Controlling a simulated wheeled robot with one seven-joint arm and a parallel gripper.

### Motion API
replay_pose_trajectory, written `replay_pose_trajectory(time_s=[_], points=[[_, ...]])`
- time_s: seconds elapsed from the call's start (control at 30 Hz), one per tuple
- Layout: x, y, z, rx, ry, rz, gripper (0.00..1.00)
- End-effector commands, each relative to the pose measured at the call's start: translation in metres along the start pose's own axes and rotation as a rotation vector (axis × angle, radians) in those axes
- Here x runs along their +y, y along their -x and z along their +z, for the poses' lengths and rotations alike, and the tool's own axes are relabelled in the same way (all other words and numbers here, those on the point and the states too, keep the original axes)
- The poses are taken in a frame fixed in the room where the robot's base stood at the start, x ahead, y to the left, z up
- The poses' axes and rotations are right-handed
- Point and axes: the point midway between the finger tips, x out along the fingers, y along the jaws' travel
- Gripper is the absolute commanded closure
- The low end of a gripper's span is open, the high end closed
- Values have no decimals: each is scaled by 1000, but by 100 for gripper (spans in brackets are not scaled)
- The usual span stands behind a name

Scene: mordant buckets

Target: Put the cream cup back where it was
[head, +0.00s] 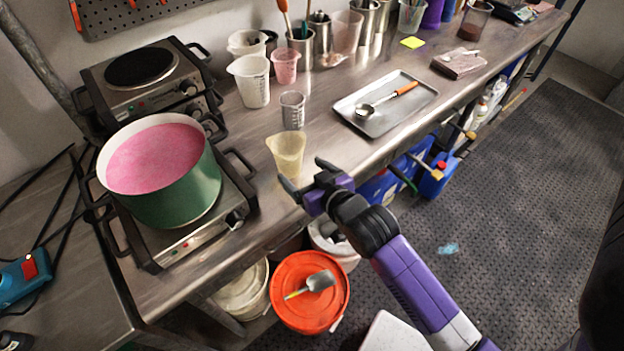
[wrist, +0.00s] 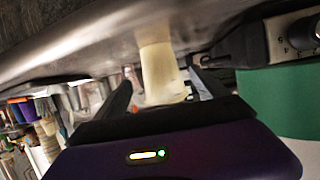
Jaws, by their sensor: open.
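The cream cup (head: 287,156) stands upright on the steel bench near its front edge, right of the front hotplate. My gripper (head: 302,178) is open at the bench edge, just in front of the cup and to its lower right in the head view. In the wrist view the cup (wrist: 160,70) shows between the two spread fingers of my gripper (wrist: 165,90). Its far parts are blurred there. I cannot tell whether either finger touches it.
A green pot (head: 185,190) of pink liquid sits on the front hotplate (head: 235,218). A small grey measuring cup (head: 292,110), white beaker (head: 250,82) and pink cup (head: 285,67) stand behind. A tray (head: 408,114) with a scoop lies right. An orange-lidded bucket (head: 290,312) stands below.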

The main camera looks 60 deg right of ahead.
Motion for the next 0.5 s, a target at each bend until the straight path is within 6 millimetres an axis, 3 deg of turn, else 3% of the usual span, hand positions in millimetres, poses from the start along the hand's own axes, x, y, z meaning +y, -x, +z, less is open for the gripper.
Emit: replay_pose_trajectory(time_s=[0.2, 0.5], points=[[0, 33, 2, -2, 0, 1, 18], [-1, 45, 0, 0, 1, -1, 18]])
